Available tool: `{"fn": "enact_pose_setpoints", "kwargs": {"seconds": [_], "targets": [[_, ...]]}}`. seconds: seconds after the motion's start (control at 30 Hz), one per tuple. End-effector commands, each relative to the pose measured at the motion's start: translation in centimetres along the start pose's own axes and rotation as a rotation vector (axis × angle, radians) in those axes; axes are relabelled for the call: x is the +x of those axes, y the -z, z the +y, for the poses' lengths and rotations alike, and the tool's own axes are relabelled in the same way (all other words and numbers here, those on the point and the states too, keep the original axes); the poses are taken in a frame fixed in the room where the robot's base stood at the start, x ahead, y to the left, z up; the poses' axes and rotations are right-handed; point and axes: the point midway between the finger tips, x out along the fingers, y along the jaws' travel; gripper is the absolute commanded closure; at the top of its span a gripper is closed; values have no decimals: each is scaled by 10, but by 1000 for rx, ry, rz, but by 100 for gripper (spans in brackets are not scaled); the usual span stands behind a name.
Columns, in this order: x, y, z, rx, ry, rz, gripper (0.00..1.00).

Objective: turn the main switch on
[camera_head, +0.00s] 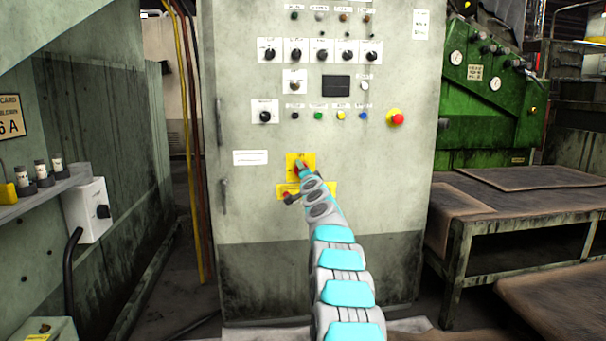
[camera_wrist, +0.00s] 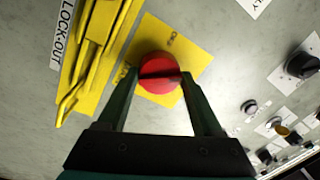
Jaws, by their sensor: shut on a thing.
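The main switch is a red rotary knob on a yellow plate (camera_head: 293,158) low on the front of the grey control cabinet (camera_head: 240,200). In the wrist view the red knob (camera_wrist: 160,72) sits in the middle, with a dark slot or ridge across its face. My gripper (camera_wrist: 158,82) has its two dark green fingers on either side of the knob and is shut on it. In the head view my gripper (camera_head: 303,168) covers most of the knob. Lettering on the plate is too small to read surely.
A yellow lock-out bracket (camera_wrist: 95,50) stands close beside the switch. Above are black rotary switches (camera_head: 270,54), coloured buttons (camera_head: 341,115) and a red emergency stop (camera_head: 397,118) on yellow. A workbench (camera_head: 520,190) stands at right; a grey switch box (camera_head: 88,208) is at left.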

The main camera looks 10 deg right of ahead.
Motion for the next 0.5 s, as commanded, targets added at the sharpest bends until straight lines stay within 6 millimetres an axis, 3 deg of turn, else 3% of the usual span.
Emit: {"fn": "enact_pose_setpoints", "kwargs": {"seconds": [0.5], "targets": [[0,0,4,442,1,35,88]]}}
